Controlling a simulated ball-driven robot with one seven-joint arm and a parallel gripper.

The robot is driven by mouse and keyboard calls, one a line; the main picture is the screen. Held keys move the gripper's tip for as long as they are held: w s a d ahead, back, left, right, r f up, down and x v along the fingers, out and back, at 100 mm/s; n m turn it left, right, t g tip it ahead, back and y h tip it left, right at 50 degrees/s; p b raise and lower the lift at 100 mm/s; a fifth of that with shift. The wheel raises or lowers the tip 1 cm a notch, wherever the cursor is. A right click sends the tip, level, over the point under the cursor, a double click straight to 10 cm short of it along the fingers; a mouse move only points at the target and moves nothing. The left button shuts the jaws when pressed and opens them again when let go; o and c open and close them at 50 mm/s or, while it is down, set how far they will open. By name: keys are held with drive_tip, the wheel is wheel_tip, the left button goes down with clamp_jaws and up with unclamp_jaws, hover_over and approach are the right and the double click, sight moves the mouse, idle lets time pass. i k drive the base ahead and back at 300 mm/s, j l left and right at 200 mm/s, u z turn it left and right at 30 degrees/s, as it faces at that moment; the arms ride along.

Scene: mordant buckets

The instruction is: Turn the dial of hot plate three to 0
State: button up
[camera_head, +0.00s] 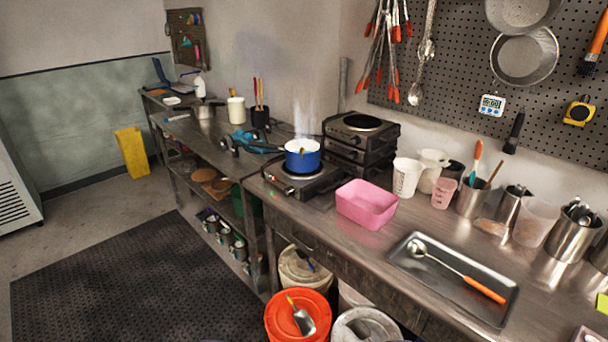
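A hot plate (320,183) stands on the steel bench with a blue pot (302,162) on its burner. Steam rises above the pot. Small marks show on this hot plate's front, but its dial setting is too small to read. Behind it and to the right is a stack of black hot plates (362,124), the top burner bare. I see no readable number on any hot plate, so I cannot tell which is three. My gripper is not in view.
A pink tub (366,204) stands right of the pot's hot plate. A steel tray (452,281) with an orange-handled ladle (455,270) lies farther right. Buckets, one with an orange lid (284,320), stand under the bench. A dark floor mat (130,285) lies clear at left.

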sight(289, 191)
drive_tip(key=i+u, duration=0.15)
drive_tip(key=i, duration=0.35)
drive_tip(key=i+u, duration=0.2)
drive_tip(key=i, duration=0.35)
drive_tip(key=i+l+u, duration=0.15)
drive_tip(key=i, duration=0.35)
drive_tip(key=i+l+u, duration=0.15)
drive_tip(key=i, duration=0.35)
drive_tip(key=i+l+u, duration=0.2)
drive_tip(key=i, duration=0.3)
